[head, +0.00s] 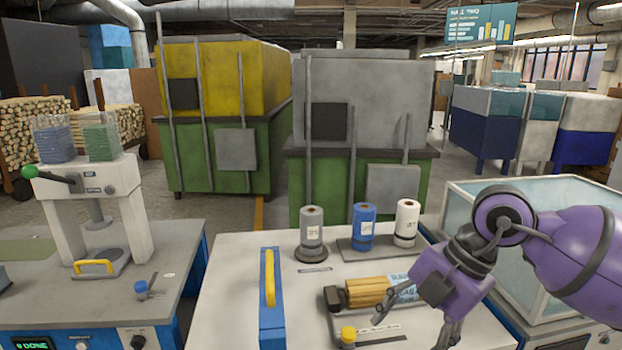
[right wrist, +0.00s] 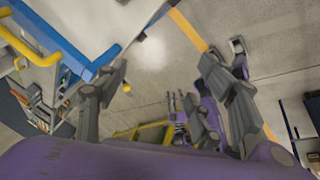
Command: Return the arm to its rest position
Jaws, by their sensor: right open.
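My right gripper (head: 408,325) comes in from the right on the purple arm, over the right front part of the pale worktop (head: 228,295). Its grey fingers point down and stand apart, with nothing between them. In the head view the gripper overlaps the right end of a wrapped bundle of wooden dowels (head: 367,292); I see no hold on it. In the right wrist view the spread fingers (right wrist: 163,68) frame bare floor. A small purple part with grey prongs (right wrist: 181,110) shows beyond them; it looks like my other hand, but its opening is unclear.
A blue bar with a yellow handle (head: 270,280) stands left of the bundle. Grey (head: 312,235), blue (head: 364,228) and white (head: 407,224) rolls stand behind. A yellow knob (head: 347,335) is in front. A glass-sided case (head: 545,190) lies behind my right arm. A press (head: 95,210) stands left.

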